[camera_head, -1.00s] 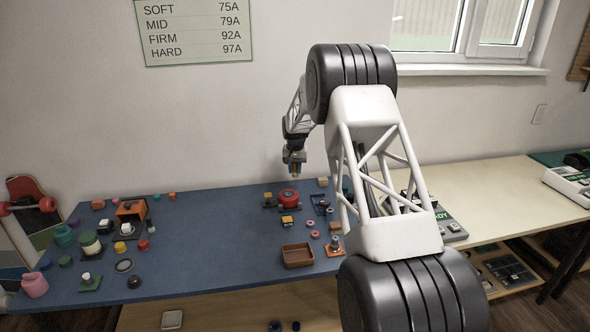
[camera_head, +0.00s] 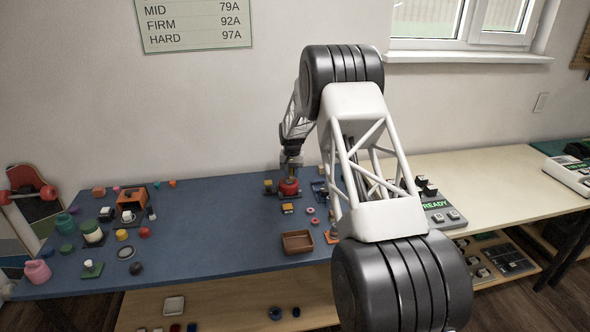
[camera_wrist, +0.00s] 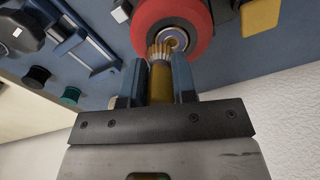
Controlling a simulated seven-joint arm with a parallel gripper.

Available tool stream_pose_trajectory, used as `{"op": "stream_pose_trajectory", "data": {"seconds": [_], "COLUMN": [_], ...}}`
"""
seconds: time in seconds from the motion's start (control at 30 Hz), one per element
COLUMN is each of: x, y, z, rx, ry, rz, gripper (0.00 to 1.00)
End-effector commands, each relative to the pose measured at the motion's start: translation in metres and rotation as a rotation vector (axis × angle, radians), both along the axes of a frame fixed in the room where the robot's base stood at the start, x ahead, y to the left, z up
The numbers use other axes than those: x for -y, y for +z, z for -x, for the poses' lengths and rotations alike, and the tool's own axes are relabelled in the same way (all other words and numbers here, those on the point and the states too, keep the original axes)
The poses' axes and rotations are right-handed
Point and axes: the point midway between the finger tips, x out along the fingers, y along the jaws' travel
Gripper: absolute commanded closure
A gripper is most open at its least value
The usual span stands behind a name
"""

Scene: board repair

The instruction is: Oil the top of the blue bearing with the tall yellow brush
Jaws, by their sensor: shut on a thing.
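My gripper (camera_wrist: 157,82) is shut on the yellow brush (camera_wrist: 161,84), whose pale bristles point away from the jaws in the wrist view. In the head view my gripper (camera_head: 290,162) is right above the red wheel (camera_head: 289,187). The wheel also fills the top of the wrist view (camera_wrist: 200,46). At its centre is a ringed bearing (camera_wrist: 180,37) with a grey and bluish look, partly covered by the bristles. The bristle ends overlap the bearing's edge in the picture. Whether they touch it I cannot tell.
A yellow block (camera_wrist: 260,17) is beside the wheel. A blue metal frame (camera_wrist: 85,40) and dark and green knobs are on the other side. In the head view a brown tray (camera_head: 297,242) is nearer the front. The blue table's middle (camera_head: 205,215) is clear.

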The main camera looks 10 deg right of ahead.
Motion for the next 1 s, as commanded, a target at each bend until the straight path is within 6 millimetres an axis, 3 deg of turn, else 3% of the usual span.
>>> {"op": "stream_pose_trajectory", "data": {"seconds": [0.3,0.67,1.0], "x": [-0.028,-0.048,-0.030], "y": [0.000,-0.001,-0.001], "z": [0.002,0.004,0.002], "rx": [0.000,-0.002,-0.001], "ry": [0.000,-0.001,-0.002], "rz": [0.000,0.000,0.000], "gripper": [0.98,0.98,0.98]}}
